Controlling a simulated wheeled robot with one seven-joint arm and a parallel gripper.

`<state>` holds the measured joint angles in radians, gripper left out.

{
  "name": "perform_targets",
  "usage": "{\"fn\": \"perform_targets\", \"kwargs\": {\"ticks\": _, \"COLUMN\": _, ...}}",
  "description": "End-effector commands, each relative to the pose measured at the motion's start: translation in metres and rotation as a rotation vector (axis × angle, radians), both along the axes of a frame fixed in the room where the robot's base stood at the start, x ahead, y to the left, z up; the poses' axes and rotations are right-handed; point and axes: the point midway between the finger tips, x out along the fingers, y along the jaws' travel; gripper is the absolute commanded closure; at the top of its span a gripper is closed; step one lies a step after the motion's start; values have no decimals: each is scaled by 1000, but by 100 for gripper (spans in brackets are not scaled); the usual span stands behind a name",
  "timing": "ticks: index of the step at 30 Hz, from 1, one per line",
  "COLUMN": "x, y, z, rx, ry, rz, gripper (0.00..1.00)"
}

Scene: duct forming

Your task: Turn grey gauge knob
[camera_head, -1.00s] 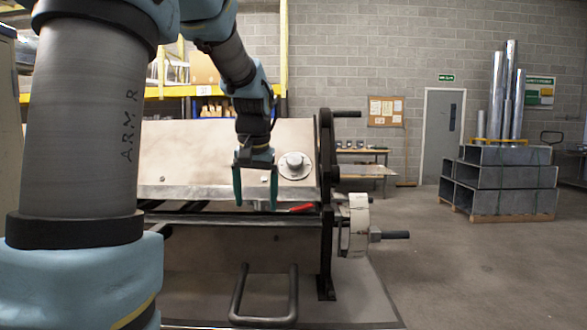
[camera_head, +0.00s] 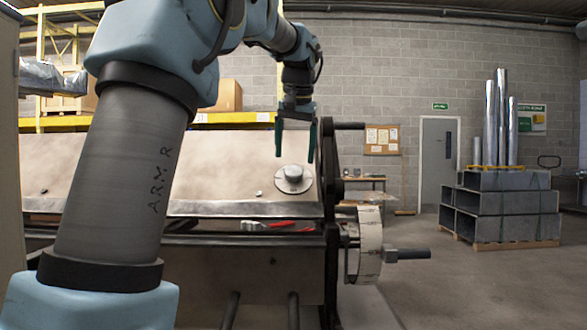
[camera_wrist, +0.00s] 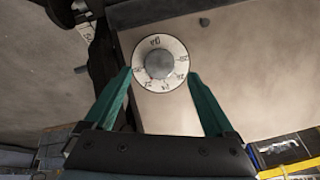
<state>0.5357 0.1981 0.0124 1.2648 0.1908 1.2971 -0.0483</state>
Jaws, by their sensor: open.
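The grey gauge knob (camera_head: 292,174) sits at the centre of a round white dial on the sloped panel of the forming machine, near its right end. My gripper (camera_head: 295,156) is open and empty, with green fingers pointing down. In the head view it is just above the knob and roughly in line with it. In the wrist view the fingers (camera_wrist: 158,74) spread to either side of the dial. No contact with the knob is visible.
The machine's black end frame (camera_head: 330,180) stands just right of the dial, with a handle at its top. A white graduated wheel (camera_head: 369,244) with a crank handle juts out right. Red-handled tools (camera_head: 280,225) lie on the ledge below. Stacked ducts (camera_head: 500,205) stand far right.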

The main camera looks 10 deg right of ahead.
Motion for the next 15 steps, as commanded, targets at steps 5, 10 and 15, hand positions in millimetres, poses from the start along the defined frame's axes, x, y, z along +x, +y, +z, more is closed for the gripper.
{"fn": "perform_targets", "kwargs": {"ticks": 5, "x": 12, "y": 0, "z": -26, "rx": 1, "ry": 3, "rz": 1, "gripper": 11}}
{"fn": "perform_targets", "kwargs": {"ticks": 10, "x": 18, "y": -1, "z": -40, "rx": 0, "ry": 0, "rz": 1, "gripper": 11}}
{"fn": "perform_targets", "kwargs": {"ticks": 15, "x": 20, "y": -1, "z": -43, "rx": -1, "ry": -1, "rz": 1, "gripper": 11}}
